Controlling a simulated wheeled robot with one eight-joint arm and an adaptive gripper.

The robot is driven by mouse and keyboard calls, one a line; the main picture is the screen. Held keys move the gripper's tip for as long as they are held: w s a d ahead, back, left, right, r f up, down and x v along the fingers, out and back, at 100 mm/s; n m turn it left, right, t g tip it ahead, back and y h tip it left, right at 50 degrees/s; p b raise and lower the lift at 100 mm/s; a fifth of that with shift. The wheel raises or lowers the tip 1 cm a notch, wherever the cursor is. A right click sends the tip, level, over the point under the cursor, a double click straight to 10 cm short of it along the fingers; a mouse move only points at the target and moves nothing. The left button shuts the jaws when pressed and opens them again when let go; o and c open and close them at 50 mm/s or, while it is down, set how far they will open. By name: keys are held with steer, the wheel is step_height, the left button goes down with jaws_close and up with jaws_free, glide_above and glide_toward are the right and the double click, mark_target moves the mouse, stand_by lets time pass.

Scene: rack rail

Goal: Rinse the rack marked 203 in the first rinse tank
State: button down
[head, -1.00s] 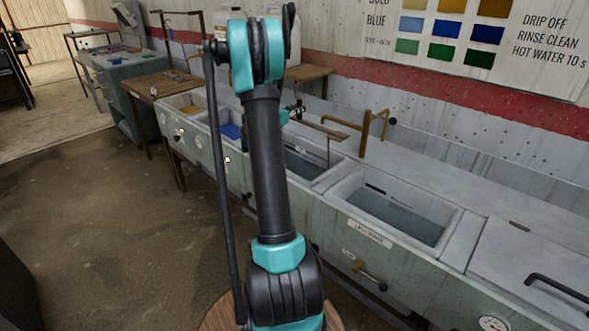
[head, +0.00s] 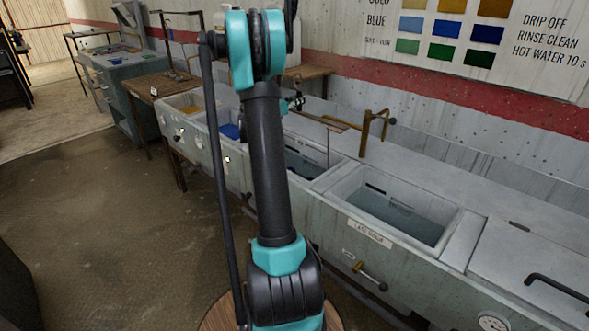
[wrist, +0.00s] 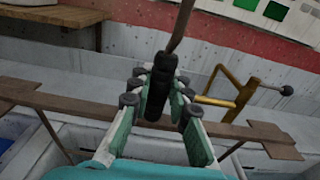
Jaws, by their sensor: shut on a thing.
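My gripper (wrist: 160,95) is shut on the black grip (wrist: 161,80) of a rack, with a brown rod rising from it. The rack's brown crossbar (wrist: 85,104) runs beyond my fingers, with flat plates at both ends. I cannot read a number on it. In the head view my arm hides most of my gripper (head: 296,104) and the rack. The crossbar (head: 330,122) shows right of the arm, with a thin rod hanging over a middle tank (head: 305,165). That tank holds dark water and is partly hidden; its label is not visible.
The tank labelled last rinse (head: 368,233) is open at right, with a brass tap (head: 372,125) behind. A closed lid (head: 540,265) is farther right.

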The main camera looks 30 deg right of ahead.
mark_target(297, 74)
steer(key=r, duration=0.9)
steer(key=a+r, duration=0.1)
steer(key=r, duration=0.4)
steer(key=shift+s+a+r, duration=0.1)
steer(key=shift+r, duration=0.05)
steer(key=shift+a, duration=0.1)
